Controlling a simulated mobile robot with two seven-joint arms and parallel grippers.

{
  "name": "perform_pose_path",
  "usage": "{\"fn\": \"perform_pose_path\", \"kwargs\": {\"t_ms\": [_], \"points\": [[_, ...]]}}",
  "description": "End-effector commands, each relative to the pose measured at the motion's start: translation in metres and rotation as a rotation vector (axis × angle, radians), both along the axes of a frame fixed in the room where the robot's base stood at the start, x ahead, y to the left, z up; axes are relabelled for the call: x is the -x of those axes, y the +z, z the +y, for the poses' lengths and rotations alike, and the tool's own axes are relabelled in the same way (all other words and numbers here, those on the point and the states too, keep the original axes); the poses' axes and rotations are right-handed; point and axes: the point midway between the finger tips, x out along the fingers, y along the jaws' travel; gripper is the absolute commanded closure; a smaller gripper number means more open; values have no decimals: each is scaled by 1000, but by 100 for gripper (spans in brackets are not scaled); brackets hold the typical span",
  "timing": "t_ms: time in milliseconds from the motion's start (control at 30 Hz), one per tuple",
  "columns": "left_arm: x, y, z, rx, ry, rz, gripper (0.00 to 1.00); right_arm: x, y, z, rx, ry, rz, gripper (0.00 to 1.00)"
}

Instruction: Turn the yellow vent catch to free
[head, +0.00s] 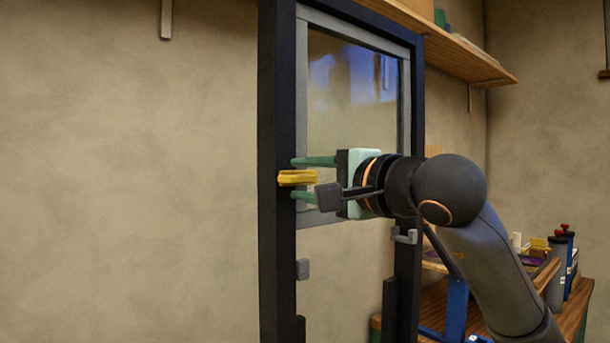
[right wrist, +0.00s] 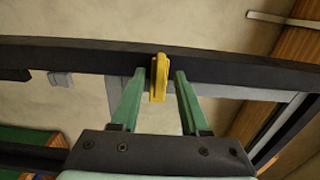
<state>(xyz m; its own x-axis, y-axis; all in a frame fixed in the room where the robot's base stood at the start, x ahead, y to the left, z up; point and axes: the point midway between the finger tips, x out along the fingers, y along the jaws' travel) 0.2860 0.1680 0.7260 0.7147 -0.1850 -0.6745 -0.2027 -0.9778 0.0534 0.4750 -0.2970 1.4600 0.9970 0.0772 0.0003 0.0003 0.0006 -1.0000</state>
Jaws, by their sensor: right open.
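The yellow vent catch (head: 298,178) sits on the left post of the dark frame (head: 277,240), its bar lying level across the post in the head view. My right gripper (head: 299,179) has its green fingers above and below the catch. It is open. In the right wrist view the catch (right wrist: 158,78) stands between the two fingertips (right wrist: 158,80), with a gap on each side and nothing gripped. The panel's grey-edged pane (head: 355,90) is behind the gripper. My left gripper is not in view.
Grey catches (head: 303,268) and (head: 404,236) sit lower on the frame. A wooden shelf (head: 455,50) is at upper right. A wooden bench (head: 545,275) with dark canisters (head: 558,270) stands at lower right.

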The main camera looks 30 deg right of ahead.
Motion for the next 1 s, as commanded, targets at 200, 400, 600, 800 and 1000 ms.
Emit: {"fn": "perform_pose_path", "kwargs": {"t_ms": [200,400,600,800,1000], "points": [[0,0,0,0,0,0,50,-2,0,0,1,0,0,55],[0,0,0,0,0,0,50,-2,0,0,0,1,0,68],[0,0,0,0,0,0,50,-2,0,0,0,1,0,91],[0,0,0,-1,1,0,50,-2,0,0,0,1,0,100],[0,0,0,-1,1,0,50,-2,0,0,0,1,0,100]]}}
